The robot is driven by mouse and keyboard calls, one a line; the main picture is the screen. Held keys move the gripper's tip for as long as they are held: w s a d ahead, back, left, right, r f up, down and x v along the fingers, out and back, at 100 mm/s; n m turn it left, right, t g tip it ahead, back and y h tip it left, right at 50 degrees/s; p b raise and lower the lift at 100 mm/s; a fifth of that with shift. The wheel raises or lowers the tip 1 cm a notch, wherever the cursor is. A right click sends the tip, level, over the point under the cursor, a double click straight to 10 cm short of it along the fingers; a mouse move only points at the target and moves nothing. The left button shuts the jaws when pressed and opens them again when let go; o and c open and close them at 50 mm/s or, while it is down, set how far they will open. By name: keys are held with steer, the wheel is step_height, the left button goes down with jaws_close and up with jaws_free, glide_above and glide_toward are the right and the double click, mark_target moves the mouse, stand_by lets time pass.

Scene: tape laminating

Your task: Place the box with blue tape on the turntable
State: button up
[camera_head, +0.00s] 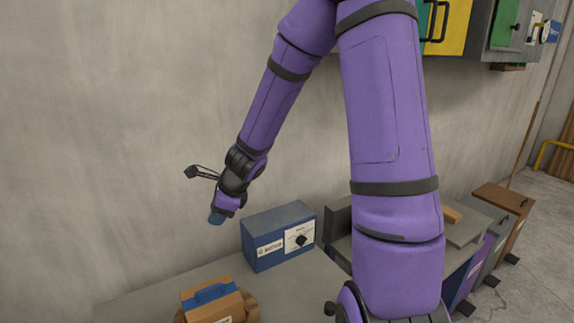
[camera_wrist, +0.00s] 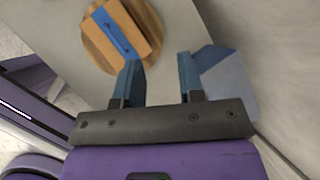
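The cardboard box with blue tape (camera_head: 213,303) sits on the round wooden turntable (camera_head: 250,311) at the bottom left of the head view. In the wrist view the box (camera_wrist: 122,32) lies on the turntable (camera_wrist: 98,56), with the blue strip along its top. My gripper (camera_head: 216,218) is in the air above and behind the box, clear of it. In the wrist view my gripper (camera_wrist: 158,82) has its two blue fingers apart with nothing between them. The lower part of the box is cut off in the head view.
A blue-grey box with white labels (camera_head: 278,237) stands on the table (camera_head: 140,300) right of my gripper, near the wall. Grey equipment (camera_head: 338,222) stands farther right. Yellow and green cabinets (camera_head: 452,27) hang on the wall. The table left of the turntable is clear.

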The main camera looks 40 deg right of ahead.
steer(key=s+a+r+n, duration=0.4)
steer(key=s+r+n, duration=0.1)
steer(key=r+n, duration=0.4)
steer(key=s+d+r+n+h, duration=0.1)
steer(key=s+r+n, duration=0.5)
steer(key=s, duration=0.5)
steer(key=s+d+r+n+h, duration=0.2)
steer(key=s+r+n, duration=0.5)
steer(key=s+n, duration=0.2)
steer(key=shift+s+d+r+n, duration=0.15)
steer(key=shift+s+d+n, duration=0.15)
steer(key=shift+s, duration=0.55)
